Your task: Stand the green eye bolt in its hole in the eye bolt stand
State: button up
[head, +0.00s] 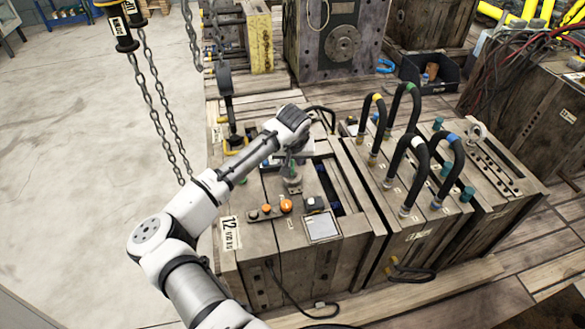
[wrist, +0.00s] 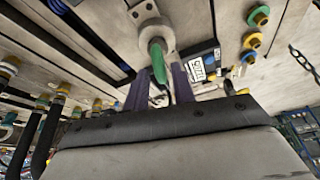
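My gripper (wrist: 160,80) points down over the grey control block at the centre, at the end of my white arm. Its two dark fingers stand close on either side of the green eye bolt (wrist: 158,62) and appear shut on it. A round grey part shows just beyond the green part in the wrist view; whether the bolt touches what lies below cannot be told. In the head view my gripper (head: 296,163) mostly hides the bolt. A pale bar with several dark holes (head: 497,169), seemingly the eye bolt stand, lies at the right. A grey ring (head: 476,131) rises by its far end.
Hoses with coloured bands (head: 408,165) arch up between my gripper and the holed bar. Chains (head: 150,90) hang at the left. A black bin (head: 430,72) stands behind.

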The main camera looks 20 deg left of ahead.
aim_at(292, 163)
grip_shut()
jog(key=shift+r, duration=0.1)
jog(key=shift+r+p, duration=1.9)
jog(key=shift+r, duration=0.1)
